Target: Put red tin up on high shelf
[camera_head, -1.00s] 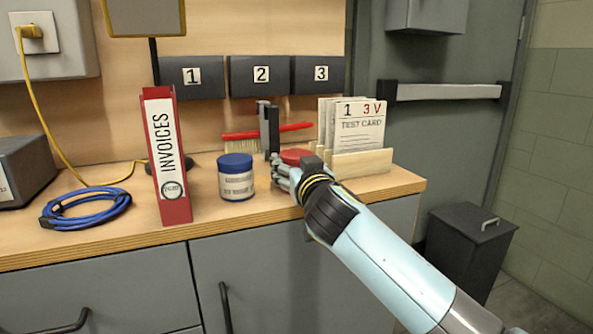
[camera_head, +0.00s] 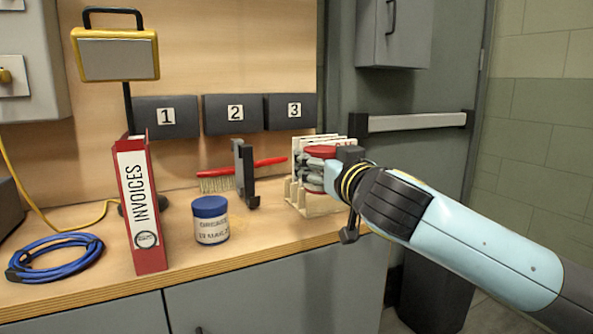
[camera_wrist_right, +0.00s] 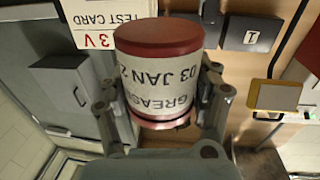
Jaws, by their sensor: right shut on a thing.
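The red tin (camera_head: 320,151) is in my right gripper (camera_head: 312,170), raised above the bench in front of the test cards. The fingers cover much of it in the head view. In the right wrist view the tin (camera_wrist_right: 165,80) shows a red lid, a red base rim and a white label reading GREASE and 03 JAN. The right gripper (camera_wrist_right: 160,112) is shut around its sides. My left gripper is not in view. I cannot make out a high shelf.
The wooden bench (camera_head: 245,275) carries a blue-lidded tub (camera_head: 211,222), a red INVOICES binder (camera_head: 138,205), a blue cable coil (camera_head: 55,258), a red-handled brush (camera_head: 270,161) and a card rack (camera_head: 315,205). Numbered boxes (camera_head: 232,113) hang behind. A grey cabinet (camera_head: 395,35) hangs upper right.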

